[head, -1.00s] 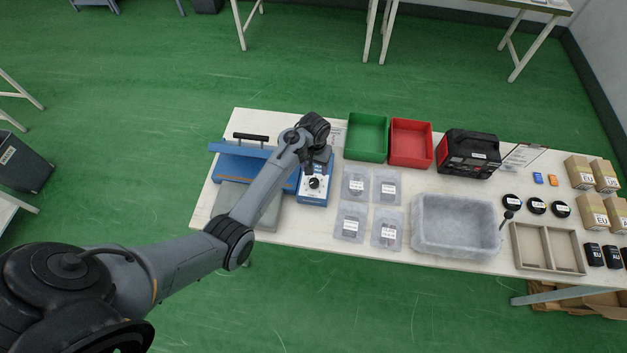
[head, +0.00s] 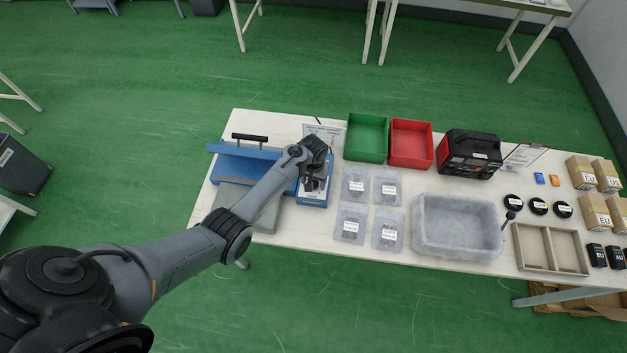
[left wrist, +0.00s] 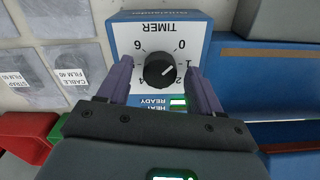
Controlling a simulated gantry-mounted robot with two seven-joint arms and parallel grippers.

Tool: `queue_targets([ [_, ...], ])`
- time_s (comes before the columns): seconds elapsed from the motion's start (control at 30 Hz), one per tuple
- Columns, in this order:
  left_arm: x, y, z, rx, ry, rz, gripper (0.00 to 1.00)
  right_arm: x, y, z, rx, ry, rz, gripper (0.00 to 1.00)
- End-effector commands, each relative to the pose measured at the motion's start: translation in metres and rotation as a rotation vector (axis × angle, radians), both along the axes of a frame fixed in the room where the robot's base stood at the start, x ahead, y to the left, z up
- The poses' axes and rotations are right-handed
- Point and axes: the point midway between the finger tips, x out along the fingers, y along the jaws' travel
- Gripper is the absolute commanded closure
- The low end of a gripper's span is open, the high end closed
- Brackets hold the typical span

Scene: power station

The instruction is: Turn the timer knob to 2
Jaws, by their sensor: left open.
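The black timer knob (left wrist: 160,70) sits on the white dial face (left wrist: 155,30) of a blue unit. The dial appears upside down in the left wrist view, with numbers including 0, 1, 2, 4 and 6 around the knob. A light pointer line on the knob slants up and right in that view, roughly toward the 1. My left gripper (left wrist: 158,67) is open, with one finger on each side of the knob and visible gaps. In the head view my left gripper (head: 312,184) covers the knob on the blue unit (head: 313,202). My right gripper is not in view.
A blue sealer with a black handle (head: 250,137) stands left of the unit. Labelled clear bags (head: 354,187) lie to its right. Green (head: 367,117) and red (head: 411,122) bins stand behind them. A grey tub (head: 457,258) is further right.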

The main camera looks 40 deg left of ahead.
Motion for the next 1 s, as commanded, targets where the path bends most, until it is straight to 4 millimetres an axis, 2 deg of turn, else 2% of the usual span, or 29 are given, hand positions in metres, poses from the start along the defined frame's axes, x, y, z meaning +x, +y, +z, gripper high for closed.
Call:
queue_targets([
  [0.07,0.000,0.000,0.000,0.000,0.000,0.000,0.35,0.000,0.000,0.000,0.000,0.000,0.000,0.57],
  [0.43,0.000,0.000,0.000,0.000,0.001,0.000,0.91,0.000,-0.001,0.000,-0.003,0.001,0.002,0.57],
  [0.77,0.000,0.000,0.001,0.000,0.002,-0.047,0.91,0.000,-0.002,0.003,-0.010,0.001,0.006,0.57],
  [1.0,-0.001,0.001,0.002,0.001,0.005,-0.188,0.91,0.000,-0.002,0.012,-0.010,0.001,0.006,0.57],
])
